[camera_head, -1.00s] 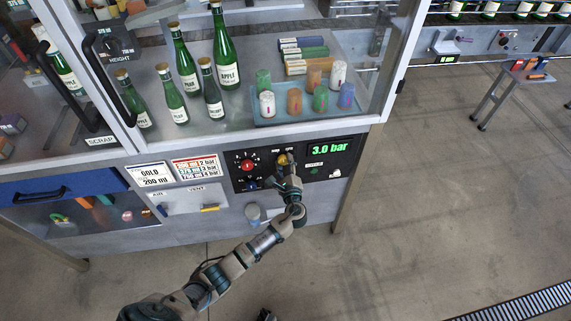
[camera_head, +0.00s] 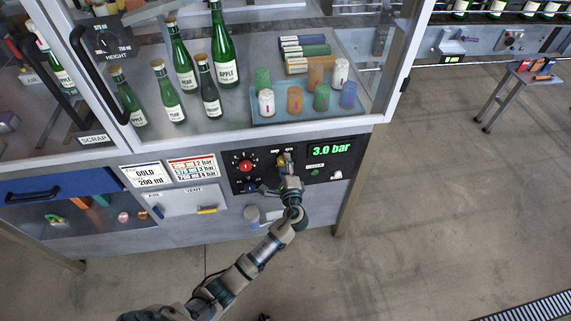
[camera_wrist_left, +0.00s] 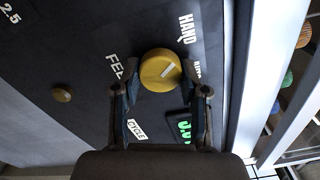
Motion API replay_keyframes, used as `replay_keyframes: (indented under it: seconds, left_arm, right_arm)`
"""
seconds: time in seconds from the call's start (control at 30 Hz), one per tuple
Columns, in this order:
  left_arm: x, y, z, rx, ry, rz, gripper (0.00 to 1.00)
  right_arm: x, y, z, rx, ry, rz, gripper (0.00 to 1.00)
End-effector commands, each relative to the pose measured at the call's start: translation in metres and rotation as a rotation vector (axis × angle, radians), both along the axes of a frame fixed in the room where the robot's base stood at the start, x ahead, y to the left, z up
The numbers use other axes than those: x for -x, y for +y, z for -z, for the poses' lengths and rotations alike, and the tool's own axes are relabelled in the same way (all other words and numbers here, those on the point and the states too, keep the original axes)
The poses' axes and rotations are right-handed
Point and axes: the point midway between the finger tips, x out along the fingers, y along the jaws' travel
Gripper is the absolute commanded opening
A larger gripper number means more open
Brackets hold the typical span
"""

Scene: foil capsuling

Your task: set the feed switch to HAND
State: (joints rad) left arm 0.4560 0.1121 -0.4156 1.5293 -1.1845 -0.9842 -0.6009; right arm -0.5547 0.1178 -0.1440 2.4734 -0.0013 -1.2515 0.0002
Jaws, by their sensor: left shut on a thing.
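The feed switch is a round yellow knob (camera_wrist_left: 160,70) with a white pointer mark on a dark panel. In the left wrist view, HAND (camera_wrist_left: 185,28) is printed above and right of the knob, with AUTO (camera_wrist_left: 197,70) at its right. The pointer slants up and right, roughly between the two labels. My left gripper (camera_wrist_left: 161,98) is shut on the knob, one finger on each side. In the head view, my left gripper (camera_head: 284,168) reaches the panel from below and partly covers the knob. My right gripper is not in view.
The dark panel also carries a red knob (camera_head: 246,166) and a green 3.0 bar display (camera_head: 332,149). A small CYCLE label (camera_wrist_left: 137,130) lies near the left gripper's fingers. Green bottles (camera_head: 222,50) and a blue tray (camera_head: 262,118) of capsules stand behind the cabinet front.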

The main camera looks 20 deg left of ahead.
Motion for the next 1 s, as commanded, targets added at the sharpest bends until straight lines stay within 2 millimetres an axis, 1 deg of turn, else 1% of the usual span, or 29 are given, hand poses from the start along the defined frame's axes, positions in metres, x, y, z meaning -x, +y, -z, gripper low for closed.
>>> replay_keyframes:
  seconds: [0.03,0.3,0.33,0.37,0.4,0.67,0.77,0.87,1.0]
  left_arm:
    - [0.001,0.001,0.004,0.004,0.007,-0.004,0.08]
    - [0.002,0.001,0.005,0.005,0.008,-0.004,0.08]
    - [0.002,0.001,0.005,0.005,0.008,-0.003,0.50]
    - [0.002,0.001,0.005,0.005,0.008,-0.003,0.58]
    - [0.001,0.001,0.005,0.004,0.007,-0.003,0.68]
    - [0.001,0.000,0.003,0.002,0.004,-0.002,0.68]
    - [0.003,-0.002,0.003,0.002,0.004,0.000,0.68]
    - [0.013,-0.008,0.003,0.003,0.005,0.001,0.68]
    - [0.038,-0.023,0.004,0.004,0.005,0.001,0.68]
  right_arm:
    - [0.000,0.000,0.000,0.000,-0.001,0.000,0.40]
    - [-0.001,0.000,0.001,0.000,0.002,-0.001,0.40]
    - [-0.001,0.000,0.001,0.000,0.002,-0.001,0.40]
    - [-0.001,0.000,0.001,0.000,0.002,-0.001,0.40]
    - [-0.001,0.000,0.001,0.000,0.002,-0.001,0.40]
    - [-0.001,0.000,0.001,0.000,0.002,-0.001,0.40]
    - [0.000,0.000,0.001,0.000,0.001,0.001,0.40]
    - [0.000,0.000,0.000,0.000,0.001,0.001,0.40]
    - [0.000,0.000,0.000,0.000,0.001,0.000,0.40]
